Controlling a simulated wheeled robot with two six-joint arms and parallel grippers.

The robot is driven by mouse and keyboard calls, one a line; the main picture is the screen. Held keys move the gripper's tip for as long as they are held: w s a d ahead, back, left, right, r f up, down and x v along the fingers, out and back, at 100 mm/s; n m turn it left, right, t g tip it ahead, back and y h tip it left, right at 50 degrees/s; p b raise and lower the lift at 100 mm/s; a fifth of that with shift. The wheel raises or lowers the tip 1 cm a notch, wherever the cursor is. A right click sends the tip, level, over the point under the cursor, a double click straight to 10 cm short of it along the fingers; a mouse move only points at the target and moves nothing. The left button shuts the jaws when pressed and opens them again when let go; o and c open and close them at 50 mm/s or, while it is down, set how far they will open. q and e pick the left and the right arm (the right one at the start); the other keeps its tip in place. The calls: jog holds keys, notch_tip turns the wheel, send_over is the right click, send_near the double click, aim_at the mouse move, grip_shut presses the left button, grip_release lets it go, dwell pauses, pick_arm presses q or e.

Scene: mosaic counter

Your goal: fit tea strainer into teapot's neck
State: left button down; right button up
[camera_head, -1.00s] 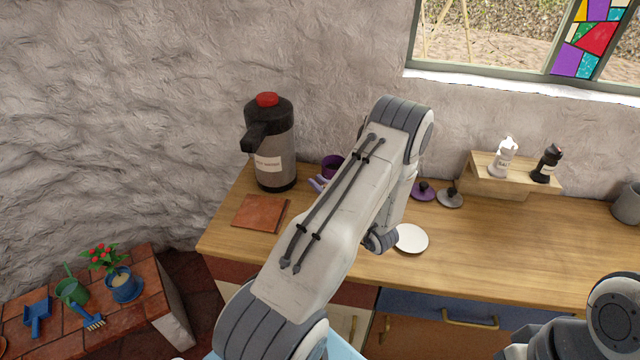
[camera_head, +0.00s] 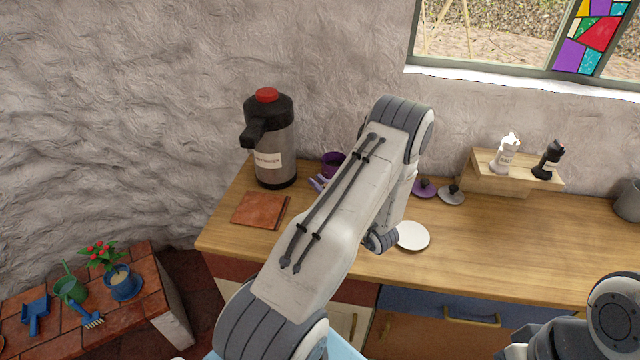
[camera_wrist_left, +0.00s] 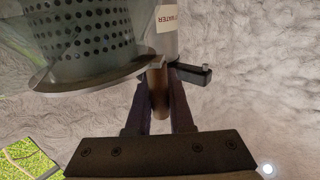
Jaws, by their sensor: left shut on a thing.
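In the left wrist view, the tea strainer (camera_wrist_left: 85,30) is a grey perforated basket with a wide rim and a short brown handle (camera_wrist_left: 158,92). My left gripper (camera_wrist_left: 158,85) is shut on that handle. Translucent, glass-like walls (camera_wrist_left: 140,25) surround the basket, which look like the teapot's. I cannot tell whether the rim is seated on the neck or still apart from it. In the head view, my left arm hides the strainer, the teapot and the fingertips. My right gripper is out of view; only part of that arm shows at the lower right.
The hot water dispenser (camera_head: 277,150) stands at the back left of the wooden counter, behind a brown tile (camera_head: 260,209). A purple cup (camera_head: 332,160), purple lid (camera_head: 424,188), grey lid (camera_head: 452,195) and white saucer (camera_head: 412,236) lie around my arm.

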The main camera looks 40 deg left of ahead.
pick_arm(q)
jog(key=c, duration=0.7)
grip_release()
jog(key=shift+o, duration=0.2)
jog(key=o, duration=0.5)
jog(key=s+d+r+p, duration=0.1)
jog(key=d+r+p, duration=0.1)
jog(key=d, duration=0.4)
jog(key=shift+r, duration=0.55)
